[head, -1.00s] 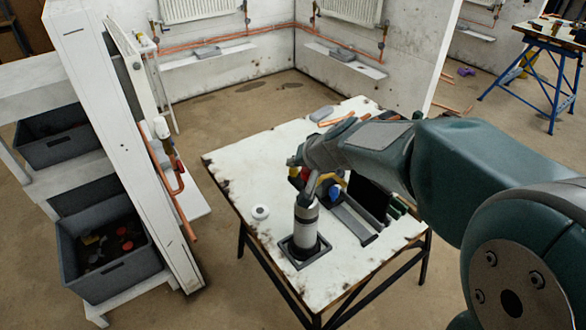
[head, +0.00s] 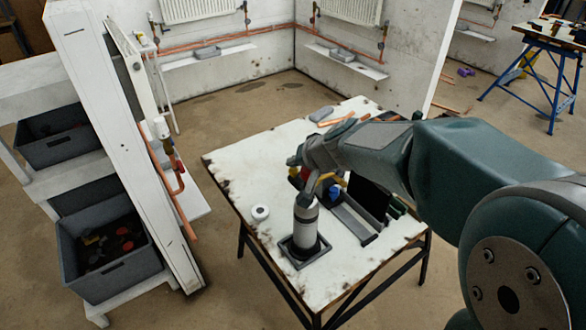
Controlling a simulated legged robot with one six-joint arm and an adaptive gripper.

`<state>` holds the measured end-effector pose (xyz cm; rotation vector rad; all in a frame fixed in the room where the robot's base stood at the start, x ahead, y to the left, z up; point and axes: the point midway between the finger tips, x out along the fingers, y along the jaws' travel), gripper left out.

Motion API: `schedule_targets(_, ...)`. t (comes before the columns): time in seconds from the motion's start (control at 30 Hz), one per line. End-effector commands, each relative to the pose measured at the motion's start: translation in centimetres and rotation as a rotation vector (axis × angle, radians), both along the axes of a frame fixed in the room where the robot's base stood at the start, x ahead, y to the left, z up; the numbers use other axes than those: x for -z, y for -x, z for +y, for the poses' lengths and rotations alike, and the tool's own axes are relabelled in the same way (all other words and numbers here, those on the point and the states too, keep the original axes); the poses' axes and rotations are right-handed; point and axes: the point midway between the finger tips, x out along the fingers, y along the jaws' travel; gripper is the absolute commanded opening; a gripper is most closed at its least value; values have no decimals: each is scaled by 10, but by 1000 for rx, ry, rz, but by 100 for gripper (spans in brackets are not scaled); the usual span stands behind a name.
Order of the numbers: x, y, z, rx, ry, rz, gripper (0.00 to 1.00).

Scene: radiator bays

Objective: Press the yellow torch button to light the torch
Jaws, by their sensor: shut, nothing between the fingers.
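The torch (head: 305,226) is a pale grey cylinder with dark bands. It stands upright in a square dark holder (head: 287,252) on the white worktable. My gripper (head: 305,199) is shut and empty, pointing down at the torch's top end. From this view I cannot tell whether the fingertips touch it. The yellow button is not clearly visible; the gripper covers the top of the torch. No light from the torch can be made out.
A white tape roll (head: 260,213) lies left of the torch. A grey tray (head: 353,222) and red, yellow and blue items lie right of and behind it. Copper pipe pieces (head: 337,121) lie at the table's far edge.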

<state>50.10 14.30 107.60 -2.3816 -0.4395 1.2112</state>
Motion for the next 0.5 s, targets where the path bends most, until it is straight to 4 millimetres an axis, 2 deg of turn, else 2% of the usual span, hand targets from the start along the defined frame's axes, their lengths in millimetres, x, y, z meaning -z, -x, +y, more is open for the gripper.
schedule_targets(0.03,16,6,-1,-5,7,36,0)
schedule_targets(0.5,5,8,0,-4,6,35,0)
